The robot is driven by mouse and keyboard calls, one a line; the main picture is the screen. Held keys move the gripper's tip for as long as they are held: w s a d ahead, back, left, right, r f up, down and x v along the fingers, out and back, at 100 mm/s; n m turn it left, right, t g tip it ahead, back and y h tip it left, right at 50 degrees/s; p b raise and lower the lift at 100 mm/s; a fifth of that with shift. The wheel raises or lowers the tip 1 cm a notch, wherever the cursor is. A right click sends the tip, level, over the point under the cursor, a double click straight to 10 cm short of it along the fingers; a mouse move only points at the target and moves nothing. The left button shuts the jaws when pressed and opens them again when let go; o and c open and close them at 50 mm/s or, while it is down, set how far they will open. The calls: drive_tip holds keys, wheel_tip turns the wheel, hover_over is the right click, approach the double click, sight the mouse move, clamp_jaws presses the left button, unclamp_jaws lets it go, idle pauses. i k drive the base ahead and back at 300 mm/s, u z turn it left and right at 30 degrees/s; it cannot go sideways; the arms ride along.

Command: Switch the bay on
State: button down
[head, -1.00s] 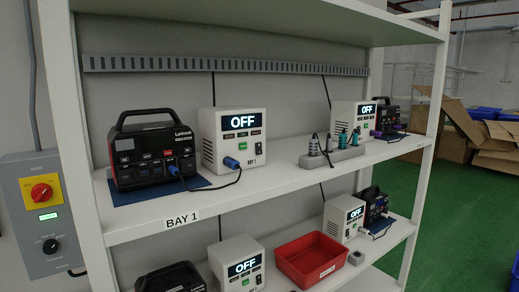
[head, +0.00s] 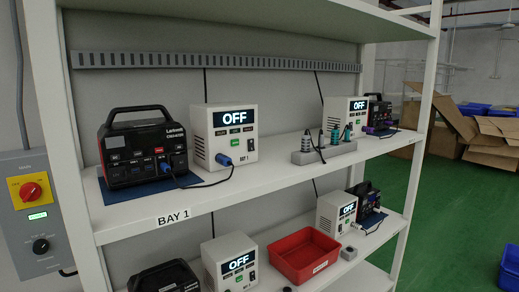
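A grey control box (head: 24,246) is at the left edge in the head view. It carries a red rotary switch (head: 30,191) on a yellow plate, a small lit green display (head: 37,216) and a black knob (head: 41,246). On the shelf marked BAY 1 (head: 173,218) stand a black and red power station (head: 128,174) and a white unit (head: 223,158) whose screen reads OFF. My gripper is not in view.
Other white units reading OFF stand at the right of the upper shelf (head: 338,116) and on the lower shelf (head: 231,263). A grey rack with several plugs (head: 322,151) and a red tray (head: 303,282) are between units.

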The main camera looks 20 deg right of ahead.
sight(251, 142)
drive_tip(key=k, duration=1.65)
drive_tip(key=u, duration=0.85)
drive_tip(key=i, duration=1.05)
drive_tip(key=z, duration=0.05)
